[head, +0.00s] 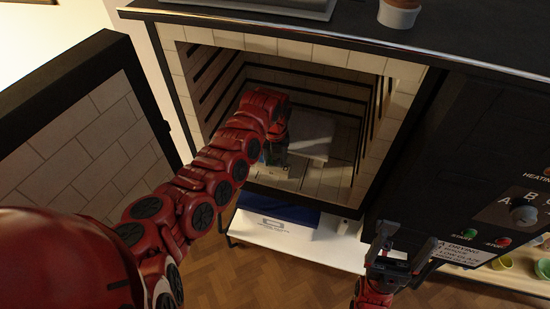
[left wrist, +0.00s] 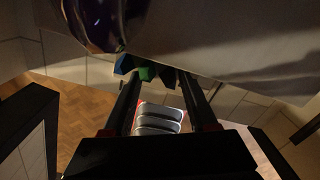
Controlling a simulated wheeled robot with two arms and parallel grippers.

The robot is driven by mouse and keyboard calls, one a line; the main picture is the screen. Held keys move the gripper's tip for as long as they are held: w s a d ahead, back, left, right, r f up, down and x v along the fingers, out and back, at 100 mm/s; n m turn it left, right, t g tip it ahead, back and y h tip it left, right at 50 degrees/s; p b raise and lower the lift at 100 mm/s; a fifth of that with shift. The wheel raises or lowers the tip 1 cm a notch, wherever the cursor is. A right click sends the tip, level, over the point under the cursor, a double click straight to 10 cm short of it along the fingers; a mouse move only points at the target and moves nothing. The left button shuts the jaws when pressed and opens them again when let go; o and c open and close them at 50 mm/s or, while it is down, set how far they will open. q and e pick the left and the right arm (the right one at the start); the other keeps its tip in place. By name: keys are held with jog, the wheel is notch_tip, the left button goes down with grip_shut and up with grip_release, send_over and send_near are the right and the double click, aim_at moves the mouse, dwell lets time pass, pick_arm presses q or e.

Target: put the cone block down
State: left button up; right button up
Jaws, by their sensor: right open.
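My left arm reaches through the open front of the kiln (head: 340,60) in the head view. My left gripper (head: 276,152) is inside the kiln, partly hidden by its own wrist. In the left wrist view, the two dark fingers of the left gripper (left wrist: 160,76) close on a small blue and green piece, which I take as the cone block (left wrist: 146,73). Most of the block is hidden, and I cannot tell whether it touches any surface. A pale shelf (head: 314,138) lies right of the gripper. My right gripper (head: 386,254) is open and empty outside, before the control panel.
The kiln door (head: 75,135) stands open at the left. A glossy dark purple rounded thing (left wrist: 98,18) is close to the left gripper. A white bench (head: 290,240) stands under the kiln. The control panel (head: 495,215) is at the right. A pot (head: 398,14) stands on top.

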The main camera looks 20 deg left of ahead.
aim_at(275, 166)
pick_arm(q)
jog(key=o, duration=0.5)
jog(key=shift+c, duration=0.2)
jog(key=shift+r, duration=0.1)
notch_tip(275, 166, up, 8)
jog(key=b, duration=0.2)
jog(key=shift+f, duration=0.2)
jog(key=shift+f, duration=0.1)
